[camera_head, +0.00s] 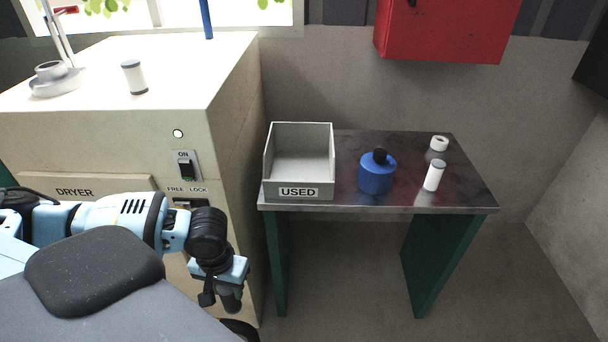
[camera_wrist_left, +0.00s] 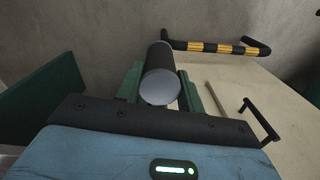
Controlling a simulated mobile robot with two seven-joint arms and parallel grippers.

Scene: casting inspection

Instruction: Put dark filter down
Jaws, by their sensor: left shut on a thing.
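My left gripper (camera_wrist_left: 160,92) is shut on the dark filter (camera_wrist_left: 158,62), a dark cylinder with a pale grey end face, held between its green fingers. In the head view my left gripper (camera_head: 231,284) hangs low in front of the dryer, left of the table and below its top; the dark filter (camera_head: 232,303) shows small and partly hidden under it. The grey bin marked USED (camera_head: 299,192) stands on the table's left side and looks empty. My right gripper is not in view.
A blue bottle (camera_head: 376,175), a white cylinder (camera_head: 433,176) and a white ring (camera_head: 439,144) stand on the dark metal table (camera_head: 340,200). The dryer (camera_head: 215,75) carries another white cylinder (camera_head: 134,78). A red box (camera_head: 445,30) hangs above. A striped handle (camera_wrist_left: 215,48) shows in the wrist view.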

